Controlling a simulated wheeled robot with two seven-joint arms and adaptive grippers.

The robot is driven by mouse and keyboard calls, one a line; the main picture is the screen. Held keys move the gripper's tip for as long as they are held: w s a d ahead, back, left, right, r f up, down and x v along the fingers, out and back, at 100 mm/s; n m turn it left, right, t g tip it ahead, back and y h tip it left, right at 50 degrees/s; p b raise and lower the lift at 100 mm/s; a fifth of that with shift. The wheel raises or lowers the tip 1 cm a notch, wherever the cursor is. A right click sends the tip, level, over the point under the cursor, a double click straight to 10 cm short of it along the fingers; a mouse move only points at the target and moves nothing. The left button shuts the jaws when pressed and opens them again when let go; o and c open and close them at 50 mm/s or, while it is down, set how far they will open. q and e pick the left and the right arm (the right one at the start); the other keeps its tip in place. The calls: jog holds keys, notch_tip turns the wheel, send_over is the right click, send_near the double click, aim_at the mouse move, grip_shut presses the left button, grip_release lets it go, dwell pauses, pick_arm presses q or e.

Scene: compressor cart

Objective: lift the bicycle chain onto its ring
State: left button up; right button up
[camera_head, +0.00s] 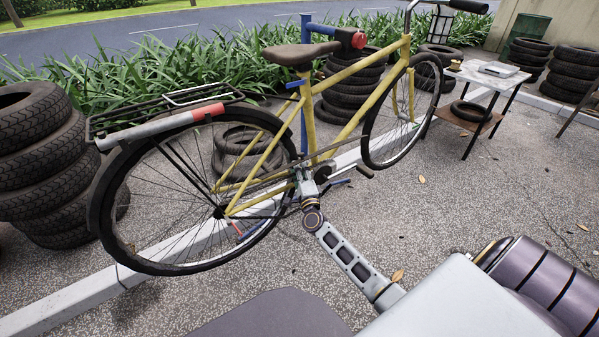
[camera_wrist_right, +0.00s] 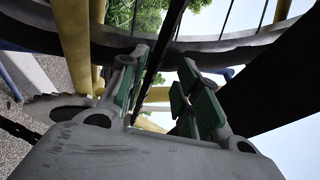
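The yellow bicycle (camera_head: 350,125) stands upright, held on a blue stand (camera_head: 304,110). My right gripper (camera_head: 306,183) is at the crank area below the seat tube and partly hides the ring there. In the right wrist view the right gripper (camera_wrist_right: 160,95) has its green-padded fingers apart. A thin dark strip, probably the chain (camera_wrist_right: 157,55), runs between them; I see no finger closed on it. The toothed ring (camera_wrist_right: 52,106) shows at the left, partly hidden by the gripper. In the head view the chain is too thin to trace clearly. My left gripper is not in view.
The rear wheel (camera_head: 128,250) and frame tubes are close to my right gripper. Tyre stacks stand at the left (camera_head: 40,150) and behind the bicycle. A small table (camera_head: 476,76) stands at the right.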

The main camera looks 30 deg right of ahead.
jog(key=shift+s, duration=0.1)
jog(key=v, duration=1.2)
dwell(0.5)
jog(key=shift+a, duration=0.1)
dwell(0.6)
